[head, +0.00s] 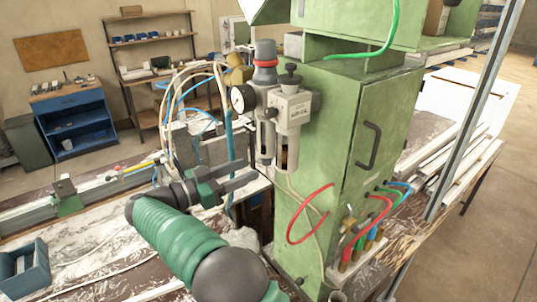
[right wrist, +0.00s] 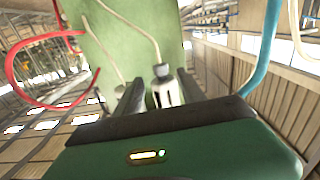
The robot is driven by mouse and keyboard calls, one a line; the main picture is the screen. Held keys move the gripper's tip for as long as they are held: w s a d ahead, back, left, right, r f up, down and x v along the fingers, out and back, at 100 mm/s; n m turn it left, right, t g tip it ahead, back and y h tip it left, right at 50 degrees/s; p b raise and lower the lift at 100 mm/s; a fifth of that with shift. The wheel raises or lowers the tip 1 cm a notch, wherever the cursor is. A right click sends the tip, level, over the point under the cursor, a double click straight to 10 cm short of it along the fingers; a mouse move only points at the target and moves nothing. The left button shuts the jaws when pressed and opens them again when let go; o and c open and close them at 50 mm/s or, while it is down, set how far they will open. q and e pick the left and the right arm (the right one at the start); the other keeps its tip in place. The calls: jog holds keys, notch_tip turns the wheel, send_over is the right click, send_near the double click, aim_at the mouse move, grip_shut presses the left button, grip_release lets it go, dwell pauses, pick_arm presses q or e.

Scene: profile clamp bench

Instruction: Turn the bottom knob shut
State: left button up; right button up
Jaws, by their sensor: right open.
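The air filter-regulator unit (head: 290,108) is fixed to the side of the green cabinet, with two grey bowls (head: 287,150) hanging below it. In the right wrist view, which looks upside down, a pale bowl with a dark slot (right wrist: 167,92) ends in a small dark bottom knob (right wrist: 161,70), with a thin hose at it. In the head view I cannot make out this knob clearly. My right gripper (head: 255,174) is open and empty, just left of and below the bowls. In the wrist picture the knob lies between its fingers, apparently untouched; the depth gap is unclear. My left gripper is out of view.
The green cabinet (head: 345,130) stands right of the gripper. A blue hose (head: 229,140) runs close by the gripper, and a red hose (head: 290,225) loops off the cabinet front. A pressure gauge (head: 242,98) sits above. A blue bin (head: 24,268) stands at lower left.

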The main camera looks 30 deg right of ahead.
aim_at(263, 164)
jog(key=d, duration=0.2)
jog(key=d+p, duration=0.1)
jog(key=d, duration=0.1)
jog(key=d+p, duration=0.1)
jog(key=d, duration=0.2)
jog(key=shift+w, duration=0.4)
jog(key=shift+a+r+p, duration=0.35)
jog(key=shift+a+p, duration=0.05)
jog(key=shift+a, duration=0.15)
jog(key=d, duration=0.3)
jog(key=shift+d+f, duration=0.1)
jog(key=shift+f, duration=0.3)
jog(key=c, duration=0.5)
jog(key=shift+d, duration=0.25)
jog(key=shift+c, duration=2.3)
jog(key=shift+w+a, duration=0.1)
jog(key=shift+a, duration=0.45)
grip_shut()
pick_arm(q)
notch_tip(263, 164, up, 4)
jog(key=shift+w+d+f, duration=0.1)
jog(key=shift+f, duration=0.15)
pick_arm(e)
jog(key=shift+a+r, duration=0.15)
